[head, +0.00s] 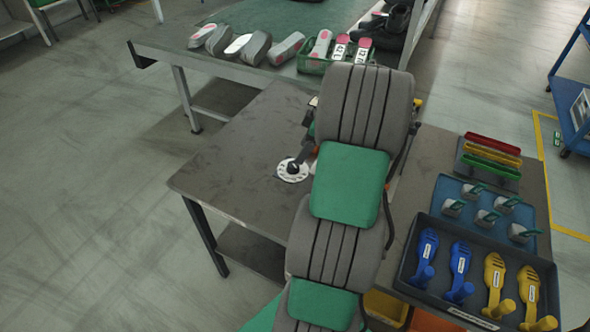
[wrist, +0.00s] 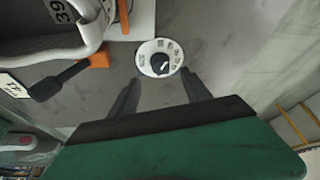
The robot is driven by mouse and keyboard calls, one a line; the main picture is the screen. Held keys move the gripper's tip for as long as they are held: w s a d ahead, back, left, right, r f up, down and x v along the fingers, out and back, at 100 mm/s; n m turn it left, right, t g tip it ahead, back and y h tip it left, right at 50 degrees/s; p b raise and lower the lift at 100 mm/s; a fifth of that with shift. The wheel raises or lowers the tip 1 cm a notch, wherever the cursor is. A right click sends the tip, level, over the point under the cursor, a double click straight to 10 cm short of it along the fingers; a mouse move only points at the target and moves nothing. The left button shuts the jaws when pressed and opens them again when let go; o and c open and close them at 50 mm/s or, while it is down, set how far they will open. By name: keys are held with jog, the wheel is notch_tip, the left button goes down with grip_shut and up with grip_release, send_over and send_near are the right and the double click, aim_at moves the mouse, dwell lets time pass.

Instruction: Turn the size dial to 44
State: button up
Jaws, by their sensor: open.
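The size dial is a round white plate (wrist: 145,64) with printed marks and a black knob (wrist: 161,63) at its middle. In the wrist view it lies just beyond my open, empty gripper (wrist: 160,88), whose two dark fingers stand apart on either side below it. No contact with the knob shows. A pale pointer mark shows on the knob, but the numbers are too small to read. In the head view the dial plate (head: 292,176) lies on the grey table, left of my arm. My arm hides most of the gripper there.
A grey shoe-like piece marked 39 (wrist: 50,25) and a black-handled lever with an orange base (wrist: 62,80) stand left of the dial. The grey table (head: 225,180) is clear on its left. A dark tray (head: 410,262) holds blue and yellow pieces at right.

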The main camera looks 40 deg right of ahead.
aim_at(293, 164)
jog(key=x, duration=0.6)
jog(key=shift+w+a+f, duration=0.15)
jog(key=shift+a+f, duration=0.05)
jog(key=shift+f, duration=0.15)
grip_shut()
